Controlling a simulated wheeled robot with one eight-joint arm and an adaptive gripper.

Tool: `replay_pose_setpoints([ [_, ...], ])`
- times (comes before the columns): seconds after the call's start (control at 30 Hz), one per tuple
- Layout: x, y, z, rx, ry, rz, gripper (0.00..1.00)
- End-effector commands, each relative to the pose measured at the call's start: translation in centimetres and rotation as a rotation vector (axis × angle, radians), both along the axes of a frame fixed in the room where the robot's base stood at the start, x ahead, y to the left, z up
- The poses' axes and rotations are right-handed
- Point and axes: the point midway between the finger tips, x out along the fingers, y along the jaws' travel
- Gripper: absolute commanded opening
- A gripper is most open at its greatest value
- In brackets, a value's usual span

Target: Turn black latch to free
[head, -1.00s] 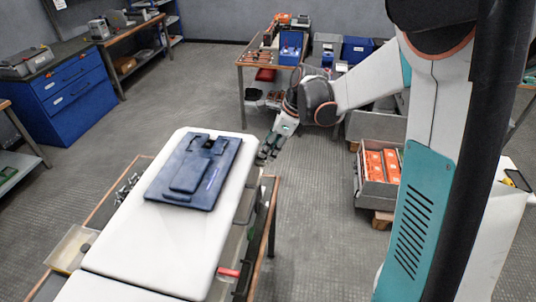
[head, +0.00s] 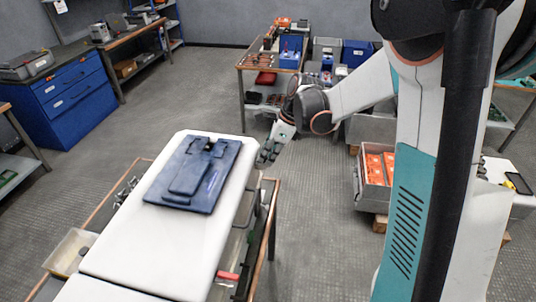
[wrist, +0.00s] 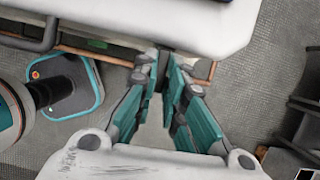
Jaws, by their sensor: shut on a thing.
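A long white housing (head: 180,235) stands in the middle of the head view, with a dark blue panel (head: 215,190) on top. My gripper (head: 268,153) is at the far right corner of this housing, low beside its edge. In the wrist view my gripper (wrist: 163,66) has its teal fingers closed together at the tips, around a small dark piece at the housing's edge. This piece seems to be the black latch (wrist: 163,58); the fingers hide most of it. How far it is turned cannot be told.
A wooden-edged bench (head: 268,215) runs along and under the housing. A grey bar handle (wrist: 47,35) is on the housing's side. Open floor lies between.

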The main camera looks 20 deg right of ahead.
Motion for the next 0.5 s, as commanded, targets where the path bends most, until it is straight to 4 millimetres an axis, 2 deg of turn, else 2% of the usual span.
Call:
replay_pose_setpoints([
  [0.23,0.25,-0.11,0.00,0.001,0.000,0.187,0.00],
  [0.5,0.26,-0.10,0.03,0.002,-0.001,0.230,0.00],
])
